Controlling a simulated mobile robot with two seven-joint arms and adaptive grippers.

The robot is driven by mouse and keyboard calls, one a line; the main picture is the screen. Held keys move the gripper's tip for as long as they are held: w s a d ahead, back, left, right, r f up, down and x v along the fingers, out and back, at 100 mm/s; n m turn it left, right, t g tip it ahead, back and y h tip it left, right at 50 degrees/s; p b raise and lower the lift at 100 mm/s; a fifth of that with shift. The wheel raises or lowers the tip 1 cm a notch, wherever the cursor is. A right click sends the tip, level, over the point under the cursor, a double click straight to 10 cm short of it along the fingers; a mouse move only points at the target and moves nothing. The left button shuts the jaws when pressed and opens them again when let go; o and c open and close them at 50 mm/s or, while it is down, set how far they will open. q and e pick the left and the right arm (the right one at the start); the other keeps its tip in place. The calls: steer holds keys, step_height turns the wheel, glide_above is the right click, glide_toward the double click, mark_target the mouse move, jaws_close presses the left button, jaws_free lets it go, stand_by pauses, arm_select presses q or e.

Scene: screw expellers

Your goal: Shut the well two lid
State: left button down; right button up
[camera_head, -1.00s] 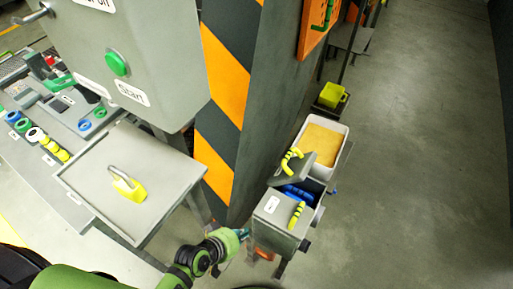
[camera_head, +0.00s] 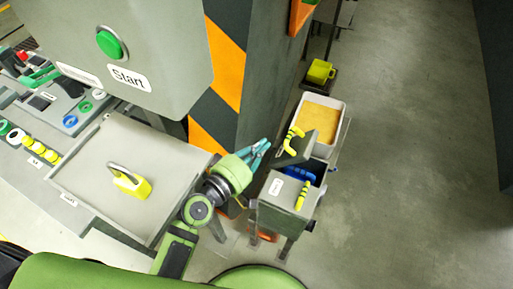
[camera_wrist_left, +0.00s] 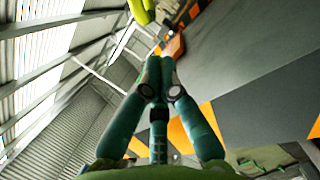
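A grey metal box (camera_head: 283,217) stands low at the right of the pillar. Its front lid (camera_head: 287,188) lies flat, with a yellow handle (camera_head: 302,196) and a white label too small to read. Behind it, a second lid (camera_head: 297,152) with a yellow handle (camera_head: 293,138) is tilted up, and blue material (camera_head: 300,173) shows in the opening below. I cannot read which lid is well two. My left gripper (camera_head: 264,146) is left of the raised lid, apart from it. Its teal fingers meet at the tips in the left wrist view (camera_wrist_left: 158,68), with nothing between them.
A white tray (camera_head: 342,112) of tan material stands behind the box, with a yellow-green cup (camera_head: 320,71) beyond. A striped pillar (camera_head: 262,80) rises close beside my gripper. A grey panel with a yellow padlock-like handle (camera_head: 132,185) is at left. The floor at right is clear.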

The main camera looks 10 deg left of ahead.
mark_target(287, 144)
arm_select(q)
steer(key=x, duration=0.6)
steer(key=shift+w, duration=0.2)
